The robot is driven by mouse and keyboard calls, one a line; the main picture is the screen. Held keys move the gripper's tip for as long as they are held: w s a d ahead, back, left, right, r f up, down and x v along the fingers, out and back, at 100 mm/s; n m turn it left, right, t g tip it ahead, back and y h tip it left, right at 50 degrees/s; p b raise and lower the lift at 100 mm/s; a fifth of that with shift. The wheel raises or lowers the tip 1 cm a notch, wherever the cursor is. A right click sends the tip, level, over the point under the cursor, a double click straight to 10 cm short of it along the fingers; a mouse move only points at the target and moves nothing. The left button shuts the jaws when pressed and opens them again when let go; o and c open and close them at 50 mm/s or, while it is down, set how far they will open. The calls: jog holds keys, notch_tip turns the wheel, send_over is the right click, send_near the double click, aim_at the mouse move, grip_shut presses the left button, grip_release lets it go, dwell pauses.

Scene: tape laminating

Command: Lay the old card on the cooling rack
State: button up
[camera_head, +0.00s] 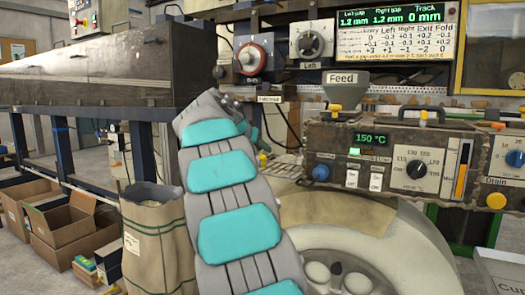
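I cannot make out the old card or the cooling rack in the head view. My grey arm with teal pads rises through the middle of the picture and leans up and to the left, covering part of the bench behind it. My gripper is not visible beyond the arm's far end, so its state and anything in it do not show.
A control box (338,140) reading 150 °C and a Feed funnel (345,87) stand at right. A long metal housing (75,87) fills upper left. A tan sack (157,240) and cardboard boxes (72,240) stand on the floor.

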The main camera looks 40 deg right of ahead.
jog(key=b+v, duration=0.1)
jog(key=v, duration=0.8)
jog(key=shift+a+r, duration=0.15)
jog(key=shift+a, duration=0.1)
jog(key=shift+s+a+r, duration=0.1)
jog(key=shift+s+a, duration=0.1)
jog(key=shift+a, duration=0.1)
